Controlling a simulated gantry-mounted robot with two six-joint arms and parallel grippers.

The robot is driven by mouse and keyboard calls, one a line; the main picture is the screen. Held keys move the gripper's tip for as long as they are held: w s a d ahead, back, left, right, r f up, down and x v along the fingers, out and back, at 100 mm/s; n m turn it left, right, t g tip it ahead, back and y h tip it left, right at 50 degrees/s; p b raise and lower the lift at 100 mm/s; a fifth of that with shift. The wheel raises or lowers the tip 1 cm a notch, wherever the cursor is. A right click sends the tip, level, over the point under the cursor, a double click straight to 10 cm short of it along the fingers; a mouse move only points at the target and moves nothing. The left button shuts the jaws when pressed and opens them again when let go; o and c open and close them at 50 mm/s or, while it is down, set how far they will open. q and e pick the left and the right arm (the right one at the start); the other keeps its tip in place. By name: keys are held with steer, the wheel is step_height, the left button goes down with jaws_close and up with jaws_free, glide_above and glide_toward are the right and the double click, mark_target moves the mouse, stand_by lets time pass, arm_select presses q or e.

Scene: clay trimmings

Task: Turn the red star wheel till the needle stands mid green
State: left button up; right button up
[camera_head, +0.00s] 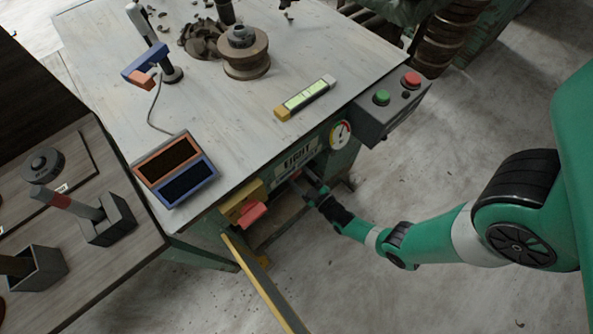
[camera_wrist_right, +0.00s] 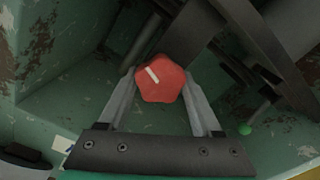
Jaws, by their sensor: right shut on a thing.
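The red star wheel (camera_wrist_right: 160,80) sits between the two fingers of my right gripper (camera_wrist_right: 158,92) in the right wrist view. The fingers are shut on its sides, and a white mark on its face slants. In the head view my right gripper (camera_head: 313,190) reaches under the front edge of the table, and the wheel is mostly hidden there. The round gauge (camera_head: 341,134) is on the machine's front, above and right of the gripper. It has a pale face with coloured bands and a dark needle; the needle's exact reading is too small to tell. My left gripper is out of view.
A control box (camera_head: 393,105) with green and red buttons juts out right of the gauge. A red-pink handle (camera_head: 252,214) on a yellow block and a yellow bar (camera_head: 262,280) lie left of my right gripper. The floor at right is open.

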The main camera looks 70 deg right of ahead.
steer(key=n, duration=0.5)
steer(key=shift+n, duration=2.5)
steer(key=o, duration=1.4)
steer(key=shift+s+a, duration=0.1)
steer(key=p+v, duration=0.2)
steer(key=v, duration=0.9)
steer(key=shift+s+a, duration=0.1)
steer(key=shift+s, duration=0.1)
